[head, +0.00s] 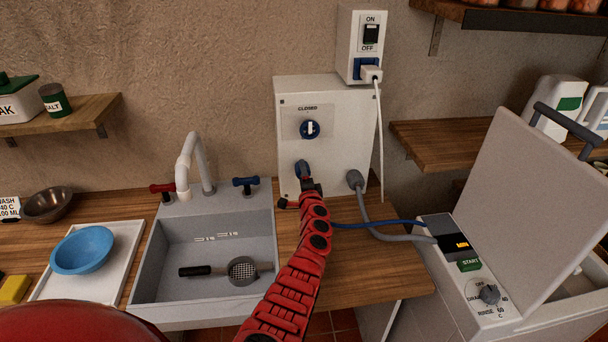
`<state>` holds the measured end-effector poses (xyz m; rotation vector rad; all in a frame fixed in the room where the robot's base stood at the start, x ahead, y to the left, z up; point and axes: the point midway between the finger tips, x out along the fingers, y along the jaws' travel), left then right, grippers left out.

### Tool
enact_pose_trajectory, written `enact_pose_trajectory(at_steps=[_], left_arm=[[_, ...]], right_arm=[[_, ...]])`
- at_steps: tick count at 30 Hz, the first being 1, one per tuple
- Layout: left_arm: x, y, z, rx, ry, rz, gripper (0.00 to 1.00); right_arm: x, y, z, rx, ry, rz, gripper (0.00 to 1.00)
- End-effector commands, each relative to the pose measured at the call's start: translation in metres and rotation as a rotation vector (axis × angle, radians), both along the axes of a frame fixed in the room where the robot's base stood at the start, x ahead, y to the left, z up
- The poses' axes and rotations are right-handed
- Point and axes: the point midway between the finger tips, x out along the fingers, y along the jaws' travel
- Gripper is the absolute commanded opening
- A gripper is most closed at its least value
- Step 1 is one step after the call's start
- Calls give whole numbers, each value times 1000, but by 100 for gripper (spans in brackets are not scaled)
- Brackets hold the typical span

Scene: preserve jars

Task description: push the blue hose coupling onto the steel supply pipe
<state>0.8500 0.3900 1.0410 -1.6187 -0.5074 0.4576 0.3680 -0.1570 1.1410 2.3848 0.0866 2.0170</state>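The blue hose (375,224) comes out from behind my red arm and runs right to the washing machine (480,285).
A grey hose (365,212) joins the box close by on the right. A sink (170,255) with a strainer is left of my arm. The counter (375,275) right of my arm is clear.

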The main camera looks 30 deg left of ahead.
Motion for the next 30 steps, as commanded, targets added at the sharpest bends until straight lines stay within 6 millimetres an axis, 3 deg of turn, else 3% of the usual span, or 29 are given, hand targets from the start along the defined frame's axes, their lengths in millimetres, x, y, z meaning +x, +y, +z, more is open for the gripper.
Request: enact_pose_trajectory(at_steps=[1,4,5,17,30], left_arm=[[0,0,0,0,0,0,72],[0,0,0,0,0,0,90],[0,0,0,0,0,0,91],[-5,-4,1,-1,1,-1,91],[-59,-42,0,0,0,-3,91]], right_arm=[[0,0,0,0,0,0,50],[0,0,0,0,0,0,50],[0,0,0,0,0,0,50],[0,0,7,0,0,0,50],[0,0,43,0,0,0,50]])
